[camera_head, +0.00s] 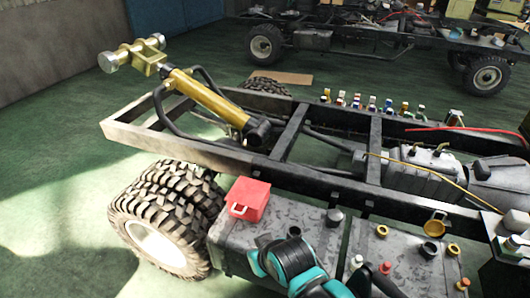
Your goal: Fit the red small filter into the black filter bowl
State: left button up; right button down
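A small black bowl-like part (429,250) lies on the grey top surface at the lower right. It is dark and round with some yellow at its edge, and may be the filter bowl. A small red-orange piece (385,268) sits to its lower left, beside a black rounded shape; it may be the red small filter. Another small red-topped item (463,284) stands near the bottom right. These are too small to identify surely. The red pieces and the bowl are apart.
The chassis rail (300,180) runs behind; a big tyre (165,215) is at left.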

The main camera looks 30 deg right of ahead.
aim_at(294, 230)
jog(key=z, duration=2.4)
jog(key=u, duration=1.05)
jog(key=z, duration=1.05)
jog(key=i+l+z, duration=0.1)
jog(key=l, duration=0.3)
jog(key=i+l+z, duration=0.1)
jog(key=l, duration=0.3)
jog(key=i+l+z, duration=0.1)
jog(key=l, duration=0.25)
